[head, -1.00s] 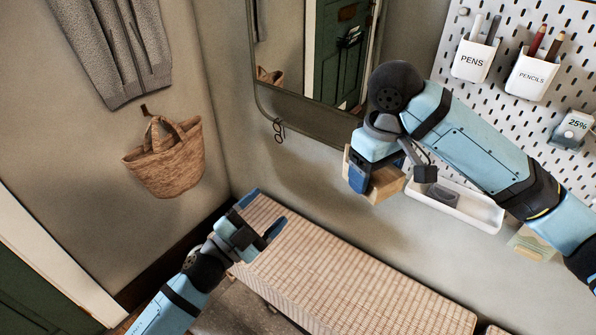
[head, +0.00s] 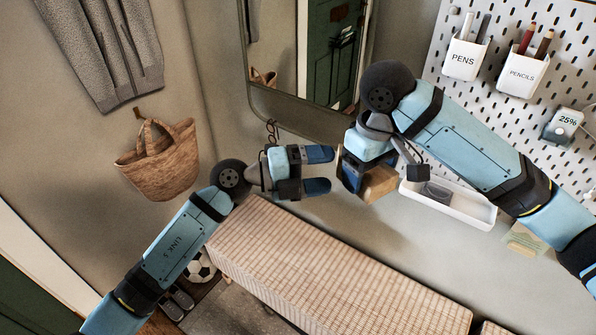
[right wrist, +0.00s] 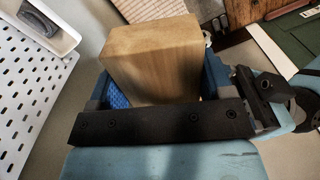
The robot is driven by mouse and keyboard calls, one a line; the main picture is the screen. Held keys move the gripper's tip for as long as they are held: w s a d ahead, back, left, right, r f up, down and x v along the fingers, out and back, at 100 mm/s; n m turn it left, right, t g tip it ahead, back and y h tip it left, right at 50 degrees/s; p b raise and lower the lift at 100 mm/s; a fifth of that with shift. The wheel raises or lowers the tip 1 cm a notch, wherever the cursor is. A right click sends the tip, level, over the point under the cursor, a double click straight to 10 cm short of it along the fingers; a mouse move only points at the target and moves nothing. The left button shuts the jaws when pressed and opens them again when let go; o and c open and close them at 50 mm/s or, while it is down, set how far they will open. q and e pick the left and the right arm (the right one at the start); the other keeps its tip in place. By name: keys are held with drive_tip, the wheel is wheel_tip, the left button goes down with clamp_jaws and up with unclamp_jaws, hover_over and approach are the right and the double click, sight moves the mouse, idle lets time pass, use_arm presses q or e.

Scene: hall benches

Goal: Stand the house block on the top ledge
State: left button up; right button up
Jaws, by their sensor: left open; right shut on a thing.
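A plain wooden block (head: 379,183) is held in my right gripper (head: 357,174) above the bench, in front of the wall. In the right wrist view the block (right wrist: 150,62) stands out between the blue-padded fingers; its lower part is hidden by the gripper. I cannot tell for sure that it has a house shape. My left gripper (head: 329,170) is open and empty, its two fingers pointing at the block from the left, with a small gap between. A white tray-like ledge (head: 470,213) is on the wall right of the block, with a dark grey thing in it.
A pegboard (head: 480,85) with a pens cup (head: 465,59) and a pencils cup (head: 522,74) is at the right. A mirror (head: 300,60) hangs behind the grippers. A slatted bench (head: 340,270) runs below. A basket (head: 160,170) and grey jacket (head: 105,45) hang at left.

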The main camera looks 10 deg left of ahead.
use_arm(q)
drive_tip(key=x, duration=0.6)
drive_tip(key=shift+w+d, duration=0.1)
drive_tip(key=shift+d, duration=0.2)
